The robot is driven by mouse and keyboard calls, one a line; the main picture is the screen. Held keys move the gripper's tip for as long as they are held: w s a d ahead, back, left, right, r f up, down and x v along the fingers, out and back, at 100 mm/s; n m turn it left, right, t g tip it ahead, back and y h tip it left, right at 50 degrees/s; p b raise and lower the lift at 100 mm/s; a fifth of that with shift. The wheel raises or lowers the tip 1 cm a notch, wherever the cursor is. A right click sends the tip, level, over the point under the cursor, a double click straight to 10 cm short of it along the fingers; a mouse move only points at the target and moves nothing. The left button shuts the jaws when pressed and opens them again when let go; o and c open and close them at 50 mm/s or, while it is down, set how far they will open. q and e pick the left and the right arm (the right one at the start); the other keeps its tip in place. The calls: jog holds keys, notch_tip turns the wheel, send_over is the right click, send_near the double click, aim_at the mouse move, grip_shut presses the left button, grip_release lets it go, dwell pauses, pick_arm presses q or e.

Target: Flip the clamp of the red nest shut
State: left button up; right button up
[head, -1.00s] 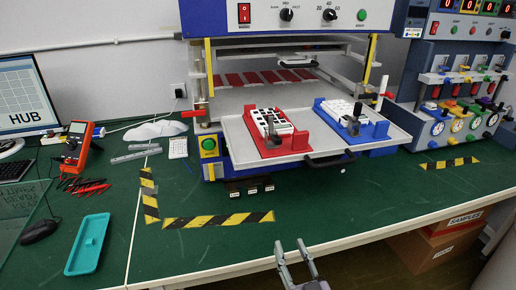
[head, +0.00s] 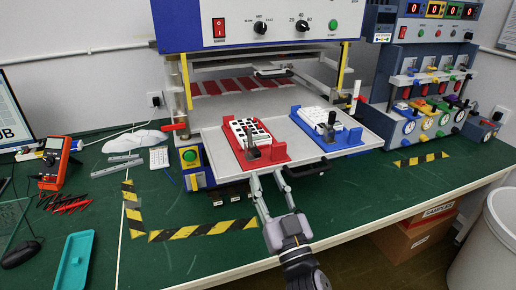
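The red nest (head: 279,150) sits on the left part of the pulled-out tray and holds a white keypad with black keys (head: 261,131). Its dark clamp (head: 251,150) is at the nest's front; its lever seems to stand up, but the angle is hard to tell. My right gripper (head: 268,173) comes up from below, its two fingers spread and empty. Its fingertips are at the front edge of the tray, just in front of the red nest, and look apart from the clamp. My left gripper is not in view.
The blue nest (head: 353,136) with its own clamp and keypad stands right of the red one on the tray (head: 212,141). A dark handle (head: 308,168) juts from the tray front. The press (head: 260,12) rises behind. The green bench (head: 345,200) is clear in front.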

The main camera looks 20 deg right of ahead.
jog(key=p+x, duration=0.1)
jog(key=x, duration=0.6)
jog(key=shift+w+p, duration=0.1)
jog(key=shift+p, duration=0.2)
jog(key=shift+c, duration=0.4)
grip_shut()
